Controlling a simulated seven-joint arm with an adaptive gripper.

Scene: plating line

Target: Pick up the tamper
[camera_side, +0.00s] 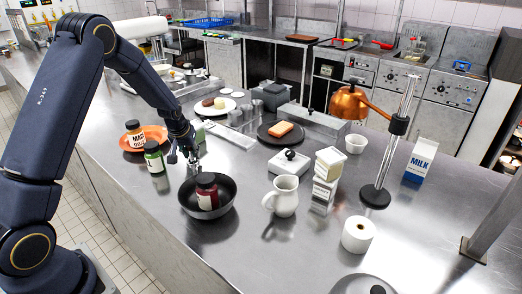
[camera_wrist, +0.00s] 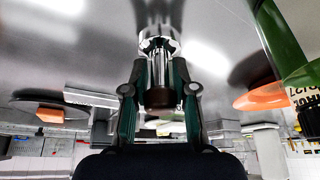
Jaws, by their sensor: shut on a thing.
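The tamper (camera_wrist: 160,45) shows in the wrist view as a shiny chrome body with a dark brown part between my fingers. My gripper (camera_wrist: 160,95) is shut on it, one finger on each side. In the side view my gripper (camera_side: 190,163) points down just behind the black pan (camera_side: 226,206). There the tamper is small and mostly hidden by the fingers and the pan. I cannot tell whether its base touches the counter.
A red jar (camera_side: 207,197) stands in the pan. A green bottle (camera_side: 154,160) and an orange plate (camera_side: 155,133) with a labelled jar (camera_side: 134,135) are close on the left. A white pitcher (camera_side: 284,197) stands right of the pan.

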